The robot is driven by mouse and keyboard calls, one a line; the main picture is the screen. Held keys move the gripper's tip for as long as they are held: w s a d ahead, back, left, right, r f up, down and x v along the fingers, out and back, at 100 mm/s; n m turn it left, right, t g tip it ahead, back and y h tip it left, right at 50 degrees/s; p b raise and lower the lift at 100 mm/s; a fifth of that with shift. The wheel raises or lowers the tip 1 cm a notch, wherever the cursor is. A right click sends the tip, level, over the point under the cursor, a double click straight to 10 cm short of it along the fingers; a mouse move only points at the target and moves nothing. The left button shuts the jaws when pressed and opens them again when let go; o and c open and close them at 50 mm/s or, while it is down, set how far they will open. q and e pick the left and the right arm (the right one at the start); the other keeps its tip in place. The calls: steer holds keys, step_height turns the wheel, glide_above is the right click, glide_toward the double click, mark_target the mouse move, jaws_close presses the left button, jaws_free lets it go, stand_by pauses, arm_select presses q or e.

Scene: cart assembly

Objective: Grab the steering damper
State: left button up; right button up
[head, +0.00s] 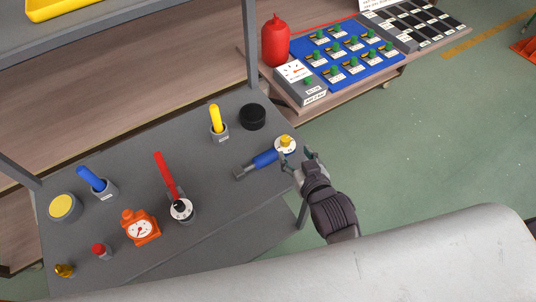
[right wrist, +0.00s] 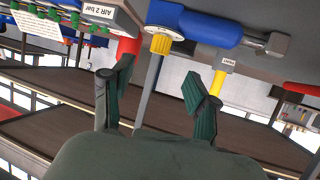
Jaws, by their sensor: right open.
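The steering damper appears to be the blue and grey cylinder (head: 265,159) with a white dial and yellow knob at one end. It lies on the grey cart top near the right edge. In the right wrist view the blue body (right wrist: 208,20) and its yellow knob show at the top. My right gripper (head: 298,157) is open and empty beside the knob end. Its two fingers (right wrist: 160,82) stand apart below the damper in the right wrist view, with nothing between them. My left gripper is not in view.
A black round container (head: 253,117) and a yellow-handled tool in a holder (head: 217,122) stand behind the damper. A red-handled tool (head: 166,176), an orange gauge (head: 140,227) and a blue-handled tool (head: 91,180) stand to the left. A red bottle (head: 275,42) stands on the bench behind.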

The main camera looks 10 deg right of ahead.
mark_target(286, 140)
steer(key=x, duration=0.3)
steer(key=shift+w+a, duration=0.15)
steer(key=shift+w, duration=0.15)
steer(key=shift+x, duration=2.7)
steer(key=shift+s, duration=0.1)
jaws_close()
